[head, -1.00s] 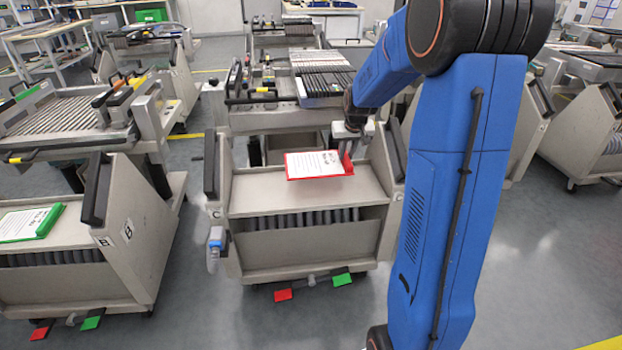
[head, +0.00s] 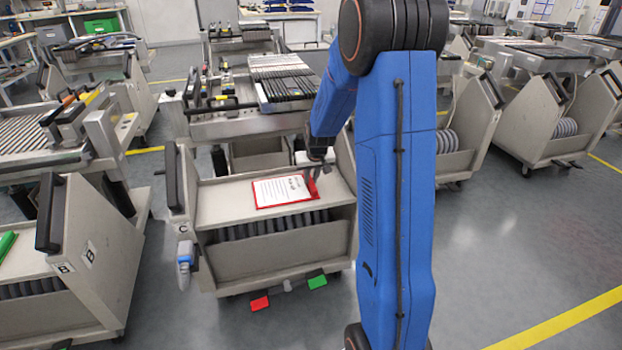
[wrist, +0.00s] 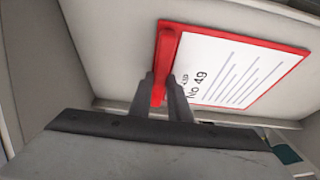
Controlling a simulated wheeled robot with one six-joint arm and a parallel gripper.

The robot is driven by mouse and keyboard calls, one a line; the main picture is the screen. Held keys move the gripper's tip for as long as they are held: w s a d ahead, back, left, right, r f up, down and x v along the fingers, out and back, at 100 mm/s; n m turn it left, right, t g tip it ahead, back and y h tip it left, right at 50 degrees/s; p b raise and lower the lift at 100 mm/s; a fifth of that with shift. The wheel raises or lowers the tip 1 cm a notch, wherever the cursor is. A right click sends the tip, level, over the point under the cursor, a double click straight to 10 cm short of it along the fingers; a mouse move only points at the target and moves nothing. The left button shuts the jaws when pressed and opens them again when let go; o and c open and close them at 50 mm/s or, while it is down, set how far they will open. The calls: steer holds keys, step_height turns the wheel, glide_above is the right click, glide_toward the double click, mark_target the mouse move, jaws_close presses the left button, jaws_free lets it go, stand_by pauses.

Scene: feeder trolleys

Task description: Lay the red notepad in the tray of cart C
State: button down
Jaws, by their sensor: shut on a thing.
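The red notepad (head: 284,191), with a white printed sheet on top, is at the tray (head: 225,199) of the cart marked C. It lies flat, and whether it touches the tray surface I cannot tell for sure. My gripper (head: 312,181) is at the notepad's right end in the head view. In the wrist view my gripper (wrist: 168,90) is shut on the thick red edge of the notepad (wrist: 235,68), beside the text "No 49". The pale tray surface (wrist: 110,45) shows around and behind it.
Cart B (head: 95,255) stands to the left, with part of a green notepad (head: 7,243) on it. Cart C has side panels on both sides of its tray and a row of dark reels (head: 265,225) below. Open grey floor lies to the right.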

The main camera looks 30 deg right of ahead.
steer(key=c, duration=1.6)
jaws_free()
steer(key=shift+f, duration=0.1)
steer(key=shift+c, duration=0.2)
steer(key=v, duration=1.2)
steer(key=s+a+r, duration=0.6)
steer(key=s+a, duration=0.1)
steer(key=s, duration=0.1)
steer(key=s+a+n, duration=0.1)
steer(key=s+a, duration=0.3)
steer(key=s, duration=0.5)
steer(key=s+a+r+n, duration=0.1)
steer(key=s+a, duration=0.2)
steer(key=s, duration=0.6)
steer(key=s+a+r+n+y, duration=0.1)
steer(key=s+a, duration=0.3)
steer(key=s, duration=0.5)
steer(key=shift+a+r+t, duration=0.2)
steer(key=shift+a+t, duration=0.1)
steer(key=shift+a, duration=0.1)
